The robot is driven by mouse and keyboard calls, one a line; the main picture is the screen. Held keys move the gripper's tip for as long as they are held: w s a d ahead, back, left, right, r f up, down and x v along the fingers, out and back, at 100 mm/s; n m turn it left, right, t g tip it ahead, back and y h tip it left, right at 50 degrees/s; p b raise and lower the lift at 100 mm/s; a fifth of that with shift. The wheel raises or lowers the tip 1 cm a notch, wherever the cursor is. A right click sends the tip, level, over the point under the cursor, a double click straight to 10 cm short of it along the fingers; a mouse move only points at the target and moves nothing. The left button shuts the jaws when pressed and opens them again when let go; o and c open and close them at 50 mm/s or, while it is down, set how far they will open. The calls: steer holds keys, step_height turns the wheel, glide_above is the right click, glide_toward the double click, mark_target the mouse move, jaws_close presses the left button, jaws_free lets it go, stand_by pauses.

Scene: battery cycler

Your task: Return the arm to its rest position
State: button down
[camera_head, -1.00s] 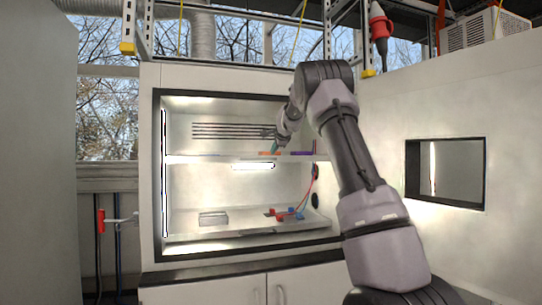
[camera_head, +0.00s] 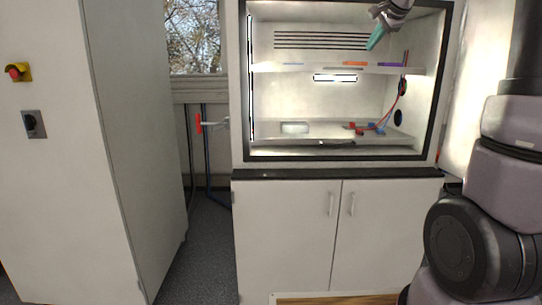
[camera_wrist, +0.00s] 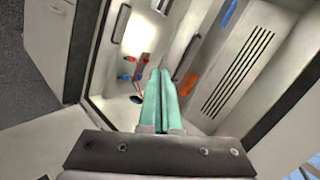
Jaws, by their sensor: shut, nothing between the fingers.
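My gripper (camera_head: 376,37) shows at the top of the head view, with teal fingers pointing down and to the left. It is in front of the upper part of the open cabinet (camera_head: 237,120). In the wrist view the two teal fingers of my gripper (camera_wrist: 161,76) lie side by side, shut and empty. The fingers point toward the cabinet interior and appear apart from everything there. Part of my arm stands at the right edge of the head view; the links between it and the gripper are out of frame.
A shelf (camera_head: 290,68) inside the cabinet bears an orange item (camera_head: 355,64) and a purple item (camera_head: 392,65). Below are red and blue clips (camera_head: 366,128) with cables and a clear tray (camera_head: 295,128). A tall grey cabinet (camera_head: 135,120) stands left. Bare floor (camera_head: 205,245) lies between.

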steer(key=s+a+f+n+g, duration=0.1)
steer(key=s+f, duration=0.4)
steer(key=s, duration=0.6)
steer(key=s+a+f+n+g, duration=0.1)
steer(key=s+a+f+n, duration=0.3)
steer(key=s, duration=0.8)
steer(key=s+a+f+n+g, duration=0.1)
steer(key=s+a+f+n, duration=0.2)
steer(key=s, duration=0.8)
step_height(320, 180, down, 3)
steer(key=shift+s+r+n, duration=0.2)
steer(key=shift+n, duration=0.5)
